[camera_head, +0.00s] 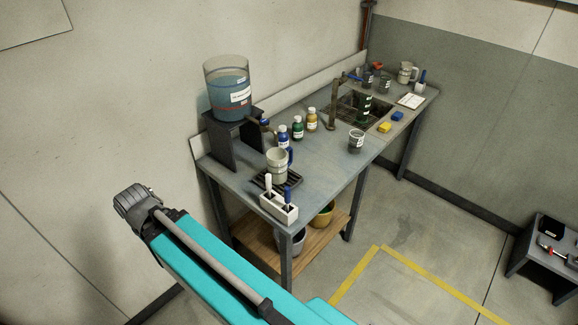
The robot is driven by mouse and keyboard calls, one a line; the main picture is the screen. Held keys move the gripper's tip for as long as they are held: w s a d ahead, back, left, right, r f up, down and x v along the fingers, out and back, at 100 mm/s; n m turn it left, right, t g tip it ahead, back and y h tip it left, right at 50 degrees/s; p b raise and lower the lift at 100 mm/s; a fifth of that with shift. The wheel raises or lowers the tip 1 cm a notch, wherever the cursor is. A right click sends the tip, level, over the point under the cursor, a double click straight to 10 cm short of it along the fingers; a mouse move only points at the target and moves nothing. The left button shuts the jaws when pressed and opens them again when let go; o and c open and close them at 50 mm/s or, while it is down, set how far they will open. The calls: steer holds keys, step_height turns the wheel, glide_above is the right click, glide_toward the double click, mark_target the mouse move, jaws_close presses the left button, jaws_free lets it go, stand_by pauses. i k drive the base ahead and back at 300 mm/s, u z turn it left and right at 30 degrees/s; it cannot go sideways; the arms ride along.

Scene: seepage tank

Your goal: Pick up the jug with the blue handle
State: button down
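The jug with the blue handle (276,166) stands upright on a dark drip grate (262,180) near the front left end of the workbench. Its body is pale, and its blue handle is on the right side. The jug is below the tap of the blue-filled tank. My arm shows at the lower left, with a dark ribbed end left of the bench and apart from the jug. I cannot make out my gripper's fingers in this view.
The tank (228,86) stands on a dark stand behind the jug. A white holder (279,207) with upright tools is in front. Several bottles (298,128) and a grey beaker (356,141) stand right. Another pale jug (407,72) is at the far end.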

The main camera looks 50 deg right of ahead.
mark_target(277, 164)
steer(key=z, duration=0.45)
steer(key=k, duration=1.2)
steer(key=z, duration=0.75)
steer(key=i, duration=0.95)
steer(key=u, duration=0.05)
